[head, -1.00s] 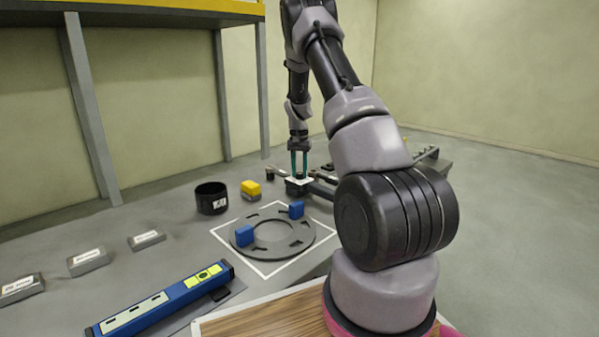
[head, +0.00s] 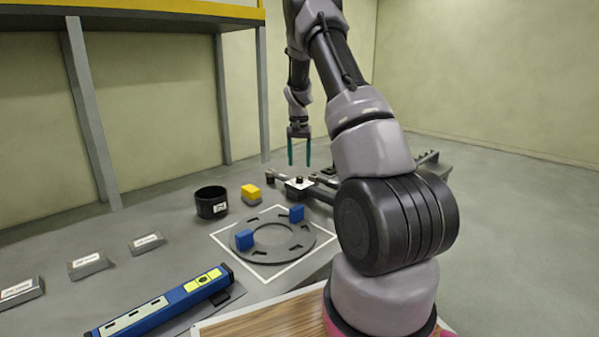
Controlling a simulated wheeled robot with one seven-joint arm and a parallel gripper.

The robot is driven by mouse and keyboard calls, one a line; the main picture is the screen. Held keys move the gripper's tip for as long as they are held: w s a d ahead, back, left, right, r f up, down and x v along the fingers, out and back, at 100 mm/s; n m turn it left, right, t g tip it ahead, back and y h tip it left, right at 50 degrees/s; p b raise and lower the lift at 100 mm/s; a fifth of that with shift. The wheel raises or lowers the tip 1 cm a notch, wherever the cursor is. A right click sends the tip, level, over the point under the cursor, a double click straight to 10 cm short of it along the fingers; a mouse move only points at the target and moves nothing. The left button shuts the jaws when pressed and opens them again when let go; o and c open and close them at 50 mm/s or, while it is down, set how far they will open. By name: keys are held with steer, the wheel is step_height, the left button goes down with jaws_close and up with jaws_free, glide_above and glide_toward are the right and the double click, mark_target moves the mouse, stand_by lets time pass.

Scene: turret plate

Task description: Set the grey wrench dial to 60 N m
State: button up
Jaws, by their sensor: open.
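My gripper (head: 299,164) is open, its two teal fingers pointing down and apart with nothing between them. It hangs a little above a small dark knob (head: 299,180) on a white plate (head: 299,186), which sits on a grey block at the far part of the bench. A grey wrench-like bar (head: 320,191) runs from this block to the right, partly hidden behind my arm. The dial's markings and setting are too small to read.
A grey ring plate (head: 293,240) with two blue blocks lies in a white outlined square. A black cup (head: 211,201), a yellow-topped block (head: 251,193), a blue tool (head: 165,305) and several labelled blocks (head: 147,243) stand around it. The space above the bench is clear.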

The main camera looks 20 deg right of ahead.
steer(key=shift+r, duration=2.4)
step_height(320, 180, up, 12)
steer(key=t, duration=0.2)
glide_above(299, 177)
steer(key=s+a, duration=0.5)
steer(key=s, duration=0.2)
steer(key=s+a+r+n+t+y, duration=0.1)
steer(key=s+a+r+t, duration=0.1)
steer(key=s+a+r, duration=0.45)
steer(key=s+a+r+n+t, duration=0.1)
steer(key=s+a+r, duration=0.1)
steer(key=s, duration=0.9)
steer(key=s+a+r+n+t+y, duration=0.1)
steer(key=s+a, duration=0.3)
steer(key=s, duration=0.8)
steer(key=shift+s+a+r+t, duration=0.25)
steer(key=shift+r+t, duration=0.2)
steer(key=shift+t, duration=0.25)
